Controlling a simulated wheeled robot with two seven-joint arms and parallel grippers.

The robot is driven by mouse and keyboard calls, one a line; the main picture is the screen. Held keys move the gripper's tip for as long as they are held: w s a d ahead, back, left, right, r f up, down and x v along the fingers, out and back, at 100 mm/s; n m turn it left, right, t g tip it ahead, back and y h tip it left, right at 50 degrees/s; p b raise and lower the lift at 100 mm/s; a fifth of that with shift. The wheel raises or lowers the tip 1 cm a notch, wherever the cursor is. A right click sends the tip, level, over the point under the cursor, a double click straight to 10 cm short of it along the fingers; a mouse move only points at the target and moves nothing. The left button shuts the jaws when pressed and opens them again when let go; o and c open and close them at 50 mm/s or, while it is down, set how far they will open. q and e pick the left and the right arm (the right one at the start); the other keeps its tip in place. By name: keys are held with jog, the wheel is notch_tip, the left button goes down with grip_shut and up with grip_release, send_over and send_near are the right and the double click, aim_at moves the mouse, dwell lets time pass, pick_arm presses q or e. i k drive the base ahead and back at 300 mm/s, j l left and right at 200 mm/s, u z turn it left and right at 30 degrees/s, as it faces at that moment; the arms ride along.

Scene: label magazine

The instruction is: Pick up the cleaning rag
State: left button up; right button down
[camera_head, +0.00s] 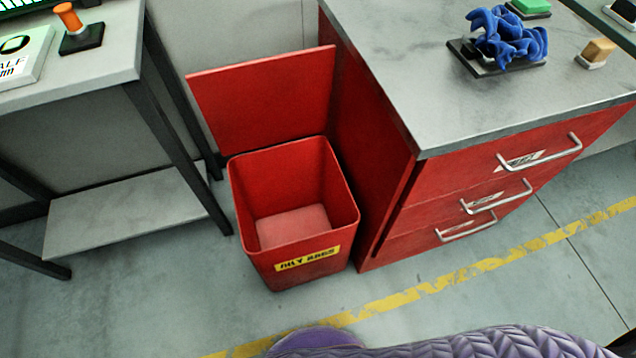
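The cleaning rag (507,38) is a crumpled blue cloth. It lies bunched up on a flat black plate (494,69) on the grey top of the red drawer cabinet (415,95), at the upper right. Part of the rag reaches past the plate's back edge. Nothing is holding it. Neither of my grippers shows in this view.
A red bin (290,262) labelled for oily rags stands open and empty left of the cabinet. A green block (530,7) and a tan-topped block (596,53) lie near the rag. A grey workbench (95,60) with an orange-handled tool (70,20) stands left.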

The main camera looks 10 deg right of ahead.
aim_at(506, 37)
jog(key=z, duration=1.25)
